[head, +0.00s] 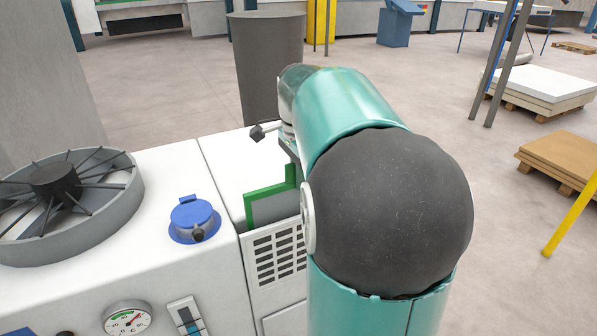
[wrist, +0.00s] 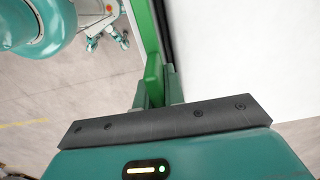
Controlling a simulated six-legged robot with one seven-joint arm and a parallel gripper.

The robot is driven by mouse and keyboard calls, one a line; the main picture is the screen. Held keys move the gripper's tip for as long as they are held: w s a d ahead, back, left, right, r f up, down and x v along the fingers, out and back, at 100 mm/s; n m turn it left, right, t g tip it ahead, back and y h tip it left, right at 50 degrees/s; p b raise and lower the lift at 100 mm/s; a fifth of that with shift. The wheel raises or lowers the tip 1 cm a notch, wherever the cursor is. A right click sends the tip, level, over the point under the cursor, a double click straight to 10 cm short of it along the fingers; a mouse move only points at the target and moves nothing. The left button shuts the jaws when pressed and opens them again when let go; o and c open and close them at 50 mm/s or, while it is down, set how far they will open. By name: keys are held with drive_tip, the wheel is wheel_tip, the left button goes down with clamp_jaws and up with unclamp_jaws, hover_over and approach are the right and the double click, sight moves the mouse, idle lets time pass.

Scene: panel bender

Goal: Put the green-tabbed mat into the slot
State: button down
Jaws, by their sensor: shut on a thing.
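The mat (head: 273,209) shows in the head view as a grey sheet with a green edge, upright at the front of the white cabinet. Its green tab (wrist: 153,76) shows in the wrist view, with a green strip running up from it. My gripper (wrist: 157,92) is shut on the tab; in the head view my own arm hides most of it. A dark line (wrist: 165,32), perhaps the slot, runs along the green strip beside the white surface. I cannot tell whether the mat is inside the slot or just in front of it.
On the white machine top are a round fan grille (head: 128,198) and a blue socket (head: 194,217). A vent panel (head: 280,255) is below the mat. A dark grey cylinder (head: 268,65) stands behind. Pallets with white sheets (head: 545,82) and brown boards (head: 565,157) are at right.

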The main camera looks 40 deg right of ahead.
drive_tip(key=shift+f, duration=1.25)
drive_tip(key=c, duration=1.4)
unclamp_jaws()
wheel_tip(320, 180, up, 14)
drive_tip(key=shift+f, duration=0.1)
drive_tip(key=shift+a, duration=0.15)
